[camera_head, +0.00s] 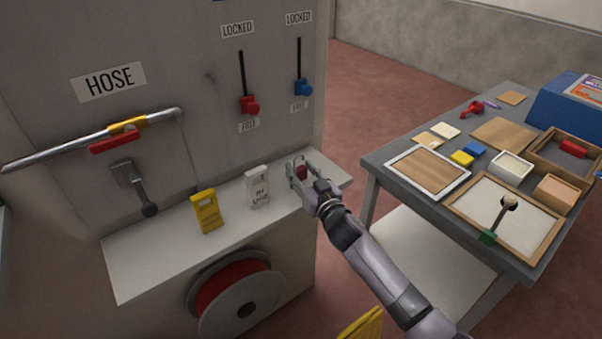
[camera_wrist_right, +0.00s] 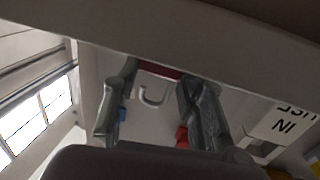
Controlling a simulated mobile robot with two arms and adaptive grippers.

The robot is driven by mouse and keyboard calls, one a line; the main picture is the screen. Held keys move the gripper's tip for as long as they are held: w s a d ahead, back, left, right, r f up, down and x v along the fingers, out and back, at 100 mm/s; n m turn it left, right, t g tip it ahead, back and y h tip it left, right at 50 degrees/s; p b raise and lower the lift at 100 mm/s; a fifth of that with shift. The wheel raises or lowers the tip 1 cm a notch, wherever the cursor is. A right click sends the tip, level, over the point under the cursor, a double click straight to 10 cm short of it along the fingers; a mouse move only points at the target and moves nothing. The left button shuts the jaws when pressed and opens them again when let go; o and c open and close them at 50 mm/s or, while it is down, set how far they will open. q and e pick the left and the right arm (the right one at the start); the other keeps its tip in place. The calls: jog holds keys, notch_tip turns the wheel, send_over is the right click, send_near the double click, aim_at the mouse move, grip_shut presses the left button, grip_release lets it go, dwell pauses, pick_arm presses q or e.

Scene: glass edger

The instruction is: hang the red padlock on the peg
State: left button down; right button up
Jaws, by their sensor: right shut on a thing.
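My right gripper (camera_head: 302,174) is shut on the red padlock (camera_head: 301,171), low over the right end of the machine's white ledge. In the right wrist view the red padlock body (camera_wrist_right: 160,69) lies between the fingers, partly hidden by them. Its grey hooked shackle (camera_wrist_right: 152,97) shows below the body in that view. I cannot make out a peg for certain. My left gripper is not in view.
The ledge (camera_head: 150,262) holds a yellow tag (camera_head: 207,211) and a white tag (camera_head: 257,186) left of the gripper. Red (camera_head: 249,105) and blue (camera_head: 303,88) slot levers are on the panel above. A cluttered grey table (camera_head: 385,160) stands right; reddish floor separates it from the machine.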

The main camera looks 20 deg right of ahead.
notch_tip(320, 180, up, 20)
jog(key=shift+f, duration=0.2)
dwell(0.5)
